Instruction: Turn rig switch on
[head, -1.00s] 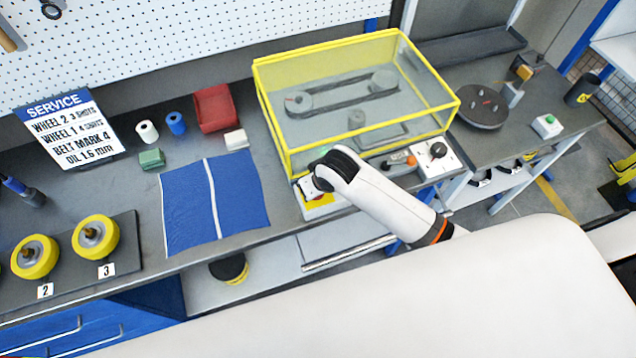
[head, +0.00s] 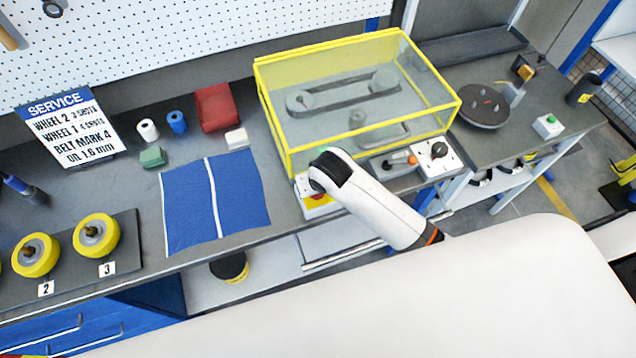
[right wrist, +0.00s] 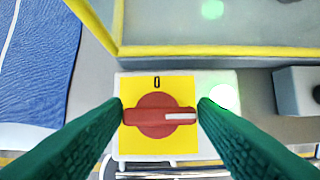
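The rig switch is a red rotary handle (right wrist: 150,122) on a yellow plate (right wrist: 135,147) in the right wrist view. Its handle lies crosswise, with the white mark pointing right, away from the "0" above it. The green fingers of my right gripper (right wrist: 160,108) stand at the two ends of the handle and appear to touch them. Just right of the plate a green lamp (right wrist: 222,97) glows brightly. In the head view my right arm covers most of the yellow switch plate (head: 318,198) and hides the fingers. My left gripper is in neither view.
A yellow-framed clear guard (head: 290,150) stands just behind the switch, over a belt and wheels. A control box with a black knob (head: 438,150) and an orange-tipped lever (head: 411,159) sit to the right. A blue cloth (head: 240,195) lies to the left.

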